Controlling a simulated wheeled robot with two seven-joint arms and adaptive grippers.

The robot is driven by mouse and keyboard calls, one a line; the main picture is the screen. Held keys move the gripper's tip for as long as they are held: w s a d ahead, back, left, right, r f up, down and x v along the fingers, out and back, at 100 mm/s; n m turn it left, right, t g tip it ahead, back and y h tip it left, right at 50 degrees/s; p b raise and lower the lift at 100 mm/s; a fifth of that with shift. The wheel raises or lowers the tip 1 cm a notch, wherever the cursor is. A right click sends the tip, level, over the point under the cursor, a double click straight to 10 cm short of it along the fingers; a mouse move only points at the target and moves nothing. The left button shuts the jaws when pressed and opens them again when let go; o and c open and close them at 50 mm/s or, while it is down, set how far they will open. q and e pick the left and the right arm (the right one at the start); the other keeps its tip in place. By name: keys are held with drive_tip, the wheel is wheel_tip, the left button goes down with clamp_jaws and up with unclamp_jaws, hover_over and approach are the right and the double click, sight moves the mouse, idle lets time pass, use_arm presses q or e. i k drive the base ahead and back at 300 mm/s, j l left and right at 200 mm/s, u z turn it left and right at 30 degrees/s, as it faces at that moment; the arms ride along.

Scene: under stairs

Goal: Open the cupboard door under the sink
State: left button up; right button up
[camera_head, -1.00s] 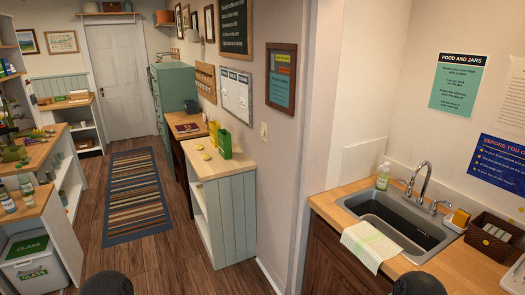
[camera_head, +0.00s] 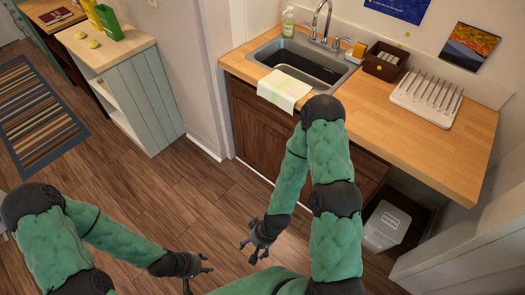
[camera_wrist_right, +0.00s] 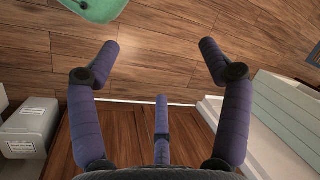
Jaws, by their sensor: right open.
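The dark brown wooden cupboard front (camera_head: 252,128) is below the sink (camera_head: 305,62) and looks closed. My right arm hides part of it. My right gripper (camera_head: 257,250) is open and empty, pointing down in front of the cupboard and apart from it. In the right wrist view its spread fingers (camera_wrist_right: 160,75) have nothing between them; the brown cupboard front (camera_wrist_right: 125,125) shows behind them. No handle is clearly visible. My left gripper (camera_head: 198,275) is low at the bottom, fingers apart, empty, over the floor.
A towel (camera_head: 284,90) hangs over the edge of the wooden counter (camera_head: 425,140) above the cupboard. A grey bin (camera_head: 386,226) stands under the counter at right. A pale green shelf unit (camera_head: 140,95) stands left. The wooden floor (camera_head: 150,200) is clear between.

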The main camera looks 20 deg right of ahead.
sight(261, 140)
drive_tip(key=i+j+z, duration=0.35)
drive_tip(key=i, duration=0.2)
drive_tip(key=i+j+z, duration=0.35)
drive_tip(key=i+j, duration=0.2)
drive_tip(key=i+j+z, duration=0.35)
drive_tip(key=j, duration=0.3)
drive_tip(key=i, duration=0.1)
